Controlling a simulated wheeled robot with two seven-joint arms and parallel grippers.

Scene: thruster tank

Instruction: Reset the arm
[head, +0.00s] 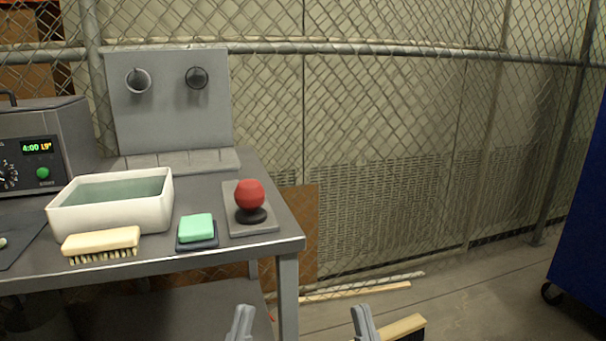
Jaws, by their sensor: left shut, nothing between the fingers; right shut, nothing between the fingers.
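My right gripper (364,322) shows at the bottom edge, further right, over the floor. It is shut and empty too. Both point upward in the picture, side by side with a gap between them. Only their ends are in view; the arms behind them are out of the picture. Neither gripper touches anything that I can see.
A grey table (262,244) at left carries a white tub (110,215), a brush (101,241), a green sponge (196,228), a red ball on a stand (249,194) and a control box (40,150). A broom head (404,327) lies near my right gripper. A blue cart (585,235) stands right.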

